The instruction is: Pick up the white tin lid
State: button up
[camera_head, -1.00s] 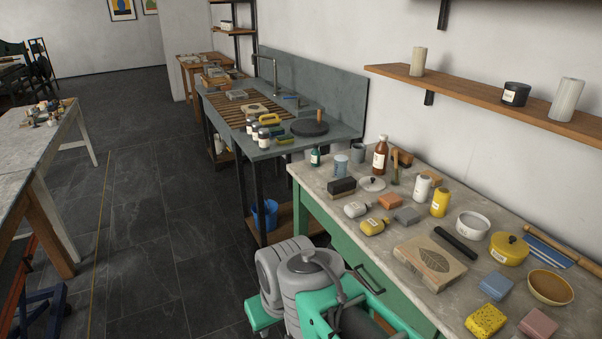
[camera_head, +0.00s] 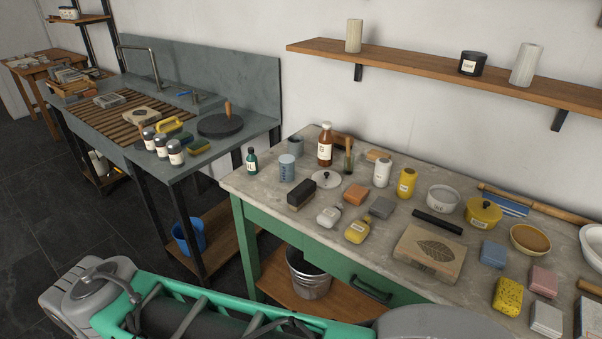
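The white tin lid (camera_head: 326,180) is a round, flat white disc with a small dark knob. It lies on the stone-topped green table (camera_head: 243,181), near its back left part. An open white tin (camera_head: 443,198) stands farther right on the same table. Parts of my grey and green arm cross the bottom of the view. My gripper's fingers are not in view.
Near the lid stand a blue-grey cup (camera_head: 287,168), a brown bottle (camera_head: 325,146) and a white bottle (camera_head: 382,173). A yellow lidded tin (camera_head: 483,213) is farther right. A wooden shelf (camera_head: 430,75) hangs above. A sink bench (camera_head: 262,124) stands to the left.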

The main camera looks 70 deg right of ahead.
aim_at(325, 179)
jog(key=z, duration=0.35)
jog(key=i, duration=0.9)
jog(key=z, duration=1.35)
jog(key=i, duration=0.65)
jog(key=z, duration=0.65)
